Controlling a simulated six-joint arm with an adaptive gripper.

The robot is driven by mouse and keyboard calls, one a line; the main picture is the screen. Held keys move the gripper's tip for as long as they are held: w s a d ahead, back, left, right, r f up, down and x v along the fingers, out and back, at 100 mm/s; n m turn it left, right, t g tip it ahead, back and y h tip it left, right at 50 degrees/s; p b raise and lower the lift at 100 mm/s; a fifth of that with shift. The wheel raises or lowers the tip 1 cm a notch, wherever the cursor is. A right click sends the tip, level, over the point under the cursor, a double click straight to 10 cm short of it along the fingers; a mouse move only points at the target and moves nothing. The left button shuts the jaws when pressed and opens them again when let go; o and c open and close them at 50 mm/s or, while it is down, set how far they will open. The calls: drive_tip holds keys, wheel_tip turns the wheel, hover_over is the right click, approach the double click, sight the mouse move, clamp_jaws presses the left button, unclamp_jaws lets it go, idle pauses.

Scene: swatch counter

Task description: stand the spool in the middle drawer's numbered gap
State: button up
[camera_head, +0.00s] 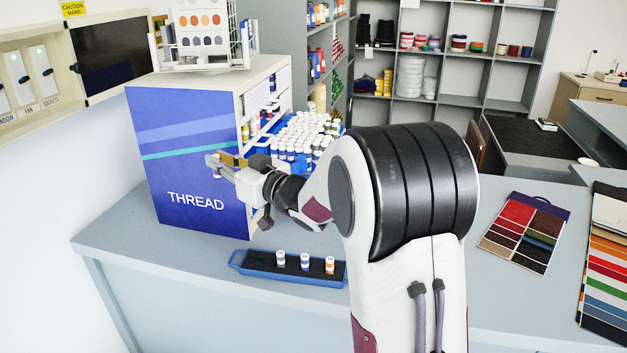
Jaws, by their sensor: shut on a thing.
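My gripper (222,167) is in front of the blue side of the thread cabinet (190,135), left of the open drawer. It is shut on a small mustard-coloured thing (231,159) that looks like a spool, though it is too small to be sure. The open drawer (261,160) sticks out of the cabinet's right face and holds many white-capped spools (300,140) in rows.
A wire rack with a dotted card (198,25) stands on the cabinet. Swatch cards (525,232) lie at the right.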

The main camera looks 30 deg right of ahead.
drive_tip(key=shift+s+d+r+n+g+y, duration=0.1)
drive_tip(key=shift+d+r+n+g+y, duration=0.2)
drive_tip(key=shift+r+n+g+y, duration=1.15)
drive_tip(key=shift+w+d+r+n+t+y, duration=0.1)
drive_tip(key=shift+d+r+t+y, duration=0.3)
drive_tip(key=shift+r, duration=2.3)
drive_tip(key=shift+s+d+r+n+g+y, duration=0.15)
drive_tip(key=shift+r+n+g+y, duration=0.85)
drive_tip(key=shift+r, duration=1.05)
drive_tip(key=shift+s+d+r+g+y, duration=0.15)
drive_tip(key=shift+r+g+y, duration=0.05)
drive_tip(key=shift+r+y, duration=0.2)
drive_tip(key=shift+s+d+r+g+y, duration=0.15)
drive_tip(key=shift+r+y, duration=0.1)
drive_tip(key=shift+r, duration=0.25)
drive_tip(key=shift+s+d+r+n, duration=0.2)
drive_tip(key=shift+d+r+n, duration=0.15)
drive_tip(key=shift+r, duration=0.05)
drive_tip(key=s+d+f, duration=0.2)
drive_tip(key=d+f, duration=0.2)
drive_tip(key=d, duration=0.5)
drive_tip(key=s+d+f, duration=0.3)
drive_tip(key=d+f, duration=0.1)
drive_tip(key=d, duration=0.5)
drive_tip(key=shift+d+f+m, duration=0.25)
drive_tip(key=shift+d+m, duration=0.05)
drive_tip(key=shift+m, duration=0.1)
drive_tip(key=shift+f, duration=2.5)
